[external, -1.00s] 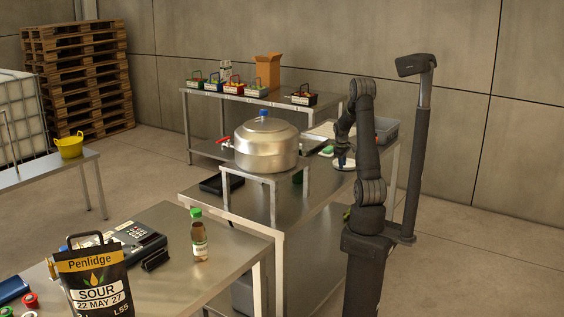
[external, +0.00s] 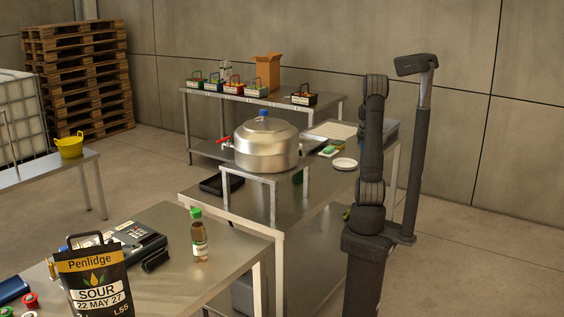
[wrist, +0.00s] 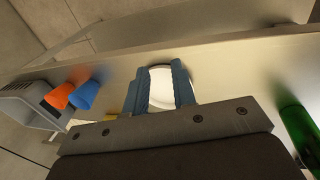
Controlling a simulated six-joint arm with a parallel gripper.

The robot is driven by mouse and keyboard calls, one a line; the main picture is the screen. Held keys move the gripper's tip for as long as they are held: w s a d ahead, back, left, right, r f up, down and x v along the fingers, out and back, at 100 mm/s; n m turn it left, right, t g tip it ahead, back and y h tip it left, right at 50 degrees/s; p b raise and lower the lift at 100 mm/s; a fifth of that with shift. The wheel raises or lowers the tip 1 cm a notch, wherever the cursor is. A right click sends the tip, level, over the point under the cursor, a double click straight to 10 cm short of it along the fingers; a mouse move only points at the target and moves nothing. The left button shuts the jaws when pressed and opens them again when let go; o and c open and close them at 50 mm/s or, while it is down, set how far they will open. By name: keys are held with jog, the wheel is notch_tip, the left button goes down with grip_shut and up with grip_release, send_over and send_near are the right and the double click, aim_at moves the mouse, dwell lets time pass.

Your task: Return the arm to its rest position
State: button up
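My arm (external: 370,150) stands nearly straight up on its base at the right side of the steel bench in the external view. My gripper is hidden behind the arm links there. In the wrist view, my gripper (wrist: 159,90) has its two blue fingers apart, with nothing held. A round white dish (wrist: 161,88) shows in the gap between the fingers, below them. The external view shows that dish (external: 345,164) lying flat on the bench, to the left of my arm.
A steel pot (external: 266,148) stands on a raised stand on the bench (external: 240,210). A dark post (external: 417,150) stands close right of my arm. The wrist view shows a grey bin (wrist: 28,108), an orange cone (wrist: 60,95), a blue cone (wrist: 86,95) and a green object (wrist: 296,130).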

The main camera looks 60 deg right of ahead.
jog(key=d+r+v, duration=0.1)
jog(key=d+v, duration=0.2)
jog(key=v, duration=0.9)
jog(key=d+v, duration=0.2)
jog(key=v, duration=1.1)
jog(key=w+a+n, duration=0.1)
jog(key=w+a, duration=0.1)
jog(key=w, duration=0.5)
jog(key=w+a+n, duration=0.2)
jog(key=w+a, duration=0.1)
jog(key=w, duration=0.4)
jog(key=shift+w+a+r+t, duration=0.3)
jog(key=shift+r, duration=0.15)
